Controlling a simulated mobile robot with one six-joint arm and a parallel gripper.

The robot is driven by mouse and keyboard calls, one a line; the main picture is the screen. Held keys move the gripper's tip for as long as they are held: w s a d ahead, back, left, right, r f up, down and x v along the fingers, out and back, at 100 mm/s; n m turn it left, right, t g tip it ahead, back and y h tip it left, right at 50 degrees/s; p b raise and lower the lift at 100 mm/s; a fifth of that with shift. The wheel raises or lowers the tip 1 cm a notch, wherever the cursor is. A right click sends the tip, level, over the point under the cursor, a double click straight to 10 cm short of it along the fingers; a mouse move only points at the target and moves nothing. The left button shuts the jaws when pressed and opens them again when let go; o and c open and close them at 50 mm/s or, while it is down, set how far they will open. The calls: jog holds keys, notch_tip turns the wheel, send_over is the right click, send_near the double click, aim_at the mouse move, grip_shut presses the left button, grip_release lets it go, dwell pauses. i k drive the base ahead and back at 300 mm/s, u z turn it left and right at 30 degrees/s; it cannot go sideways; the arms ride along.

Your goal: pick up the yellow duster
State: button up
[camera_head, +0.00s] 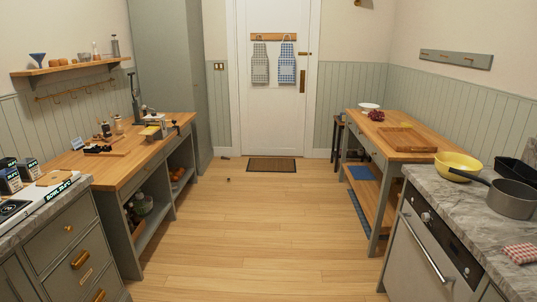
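I cannot make out a yellow duster for certain. A small yellowish item (149,131) lies on the left wooden counter (115,172), among other small objects. It is too small to tell what it is. A yellow bowl (459,163) stands on the grey stone counter at the right, with nothing yellow and cloth-like visible beside it. A red and white checked cloth (521,252) lies at the near right edge of that counter. My gripper is not in view.
The wooden floor (235,235) is clear down the middle, with a few small dark bits near the doormat (271,165). A wooden table (405,150) and a dark pan (510,200) are at the right. Grey drawers (70,255) stand near left. A closed door (273,120) is at the back.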

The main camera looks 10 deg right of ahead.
aim_at(404, 125)
jog(key=u, duration=0.2)
jog(key=i, duration=1.6)
jog(key=u, duration=0.2)
jog(key=i, duration=3.3)
jog(key=z, duration=0.3)
jog(key=i, duration=1.55)
jog(key=z, duration=0.4)
